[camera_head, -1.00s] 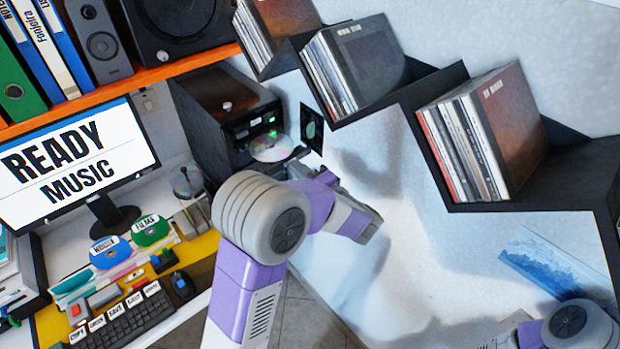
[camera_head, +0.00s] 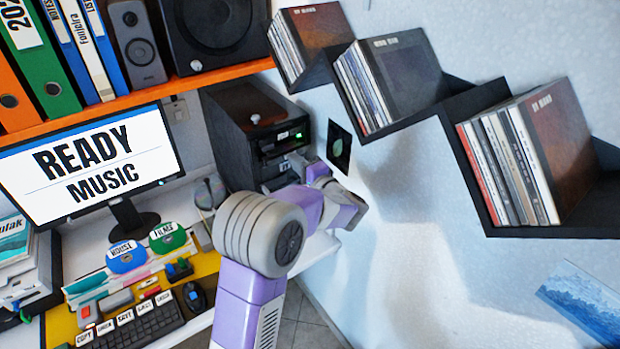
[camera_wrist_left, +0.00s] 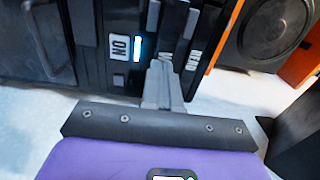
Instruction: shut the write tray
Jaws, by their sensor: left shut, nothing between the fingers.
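The dark disc tower (camera_head: 235,135) stands below the orange shelf, with a green light on its front. In the left wrist view its front (camera_wrist_left: 118,75) fills the upper part, with labels ON and READ and a label starting with W. That W label (camera_wrist_left: 165,62) is partly covered by my left gripper (camera_wrist_left: 160,78). In the head view my left gripper (camera_head: 300,168) is at the tower's front. It is shut and empty, its tips close to or touching the drive face. No disc sticks out in view; the write tray itself is hidden by the gripper. My right gripper is not in view.
Black stepped shelves (camera_head: 480,100) with disc sleeves rise on the wall to the right. A dark square picture (camera_head: 339,146) hangs beside the tower. The monitor (camera_head: 90,160), reading READY MUSIC, and the keyboard (camera_head: 135,328) are to the left. A disc spindle (camera_head: 209,193) stands close to the tower.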

